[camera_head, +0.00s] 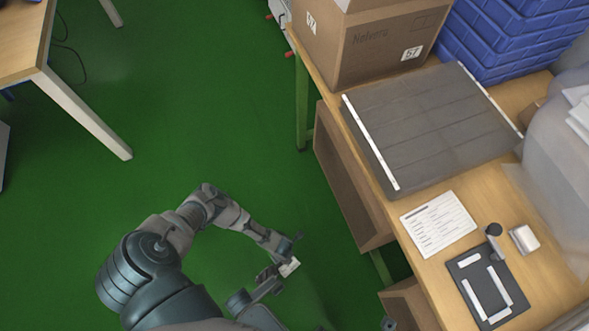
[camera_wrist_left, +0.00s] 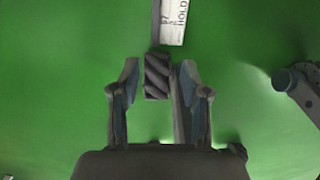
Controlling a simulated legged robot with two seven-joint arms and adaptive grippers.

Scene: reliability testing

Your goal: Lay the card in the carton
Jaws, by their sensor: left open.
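In the left wrist view the card (camera_wrist_left: 173,22) shows printed text, including "HOLD", just beyond the fingertips. My left gripper (camera_wrist_left: 157,85) is open, its fingers on either side of a dark, diagonally striped piece in line with the card. I cannot tell whether that piece belongs to the card or touches the fingers. The brown cardboard carton (camera_head: 377,52) stands at the far end of the bench; its inside is hardly visible.
The wooden bench (camera_head: 410,230) bears a dark grey panel (camera_head: 430,120) in front of the carton, a printed sheet (camera_head: 438,224) and a black tray (camera_head: 487,287). Blue crates (camera_head: 510,35) stand right of the carton. Green floor is clear between bench and left table (camera_head: 22,45).

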